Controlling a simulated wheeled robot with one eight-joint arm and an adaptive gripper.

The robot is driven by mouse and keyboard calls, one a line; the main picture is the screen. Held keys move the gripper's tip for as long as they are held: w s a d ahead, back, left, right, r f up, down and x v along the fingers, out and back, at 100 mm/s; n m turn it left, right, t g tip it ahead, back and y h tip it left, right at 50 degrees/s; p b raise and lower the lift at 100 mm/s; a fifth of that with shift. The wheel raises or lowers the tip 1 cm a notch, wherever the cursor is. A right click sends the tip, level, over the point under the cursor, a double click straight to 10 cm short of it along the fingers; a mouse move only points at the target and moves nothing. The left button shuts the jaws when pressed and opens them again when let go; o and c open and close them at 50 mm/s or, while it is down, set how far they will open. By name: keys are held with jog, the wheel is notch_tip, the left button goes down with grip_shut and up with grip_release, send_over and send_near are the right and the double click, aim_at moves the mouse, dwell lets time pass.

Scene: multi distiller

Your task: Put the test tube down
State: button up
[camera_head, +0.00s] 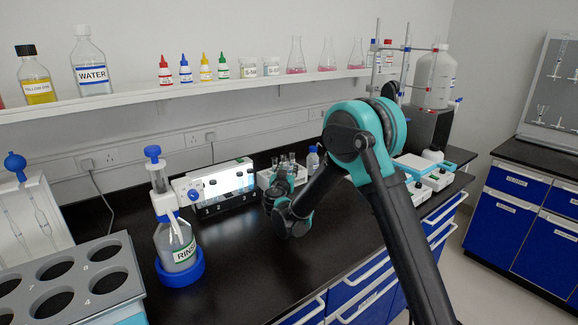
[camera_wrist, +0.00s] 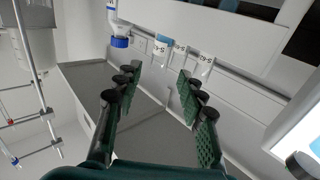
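Several clear test tubes (camera_head: 283,160) stand in a white rack (camera_head: 264,178) at the back of the black bench. In the wrist view, which looks upside down, labelled tubes (camera_wrist: 205,68) stick out of the white rack (camera_wrist: 215,28) beyond my fingertips. One of these tubes shows blue. I cannot tell which tube is the task's. My gripper (camera_wrist: 160,82) has its dark green fingers wide apart with nothing between them. In the head view my gripper (camera_head: 280,188) is low by the rack, its fingers partly hidden by its own body.
A blue-capped bottle (camera_head: 313,158) stands right of the rack. A white device (camera_head: 222,184) and a rinse bottle (camera_head: 176,245) stand to the left. A grey holder with round holes (camera_head: 70,285) is at front left. The front middle of the bench (camera_head: 245,270) is clear.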

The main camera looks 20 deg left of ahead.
jog(key=s, duration=0.7)
jog(key=d+m+g+h, duration=0.2)
jog(key=d+g+h, duration=0.15)
jog(key=d, duration=1.75)
jog(key=s+d+f+g, duration=0.1)
jog(key=s+d, duration=0.1)
jog(key=d, duration=0.3)
jog(key=s+d+f+g+h, duration=0.1)
jog(key=d, duration=0.4)
jog(key=s+d+f+g+h, duration=0.1)
jog(key=s+d+g, duration=0.1)
jog(key=d, duration=0.3)
jog(key=shift+s+f, duration=0.2)
jog(key=shift+s, duration=0.15)
jog(key=s+d+f+g, duration=0.45)
jog(key=s+d, duration=0.55)
jog(key=s, duration=0.3)
jog(key=s+f+g+y, duration=0.1)
jog(key=s+f+y, duration=0.2)
jog(key=s, duration=1)
notch_tip(320, 180, down, 2)
jog(key=shift+d+f+n+g+y, duration=0.1)
jog(key=shift+d+n+g+y, duration=0.05)
jog(key=shift+n+g+y, duration=0.25)
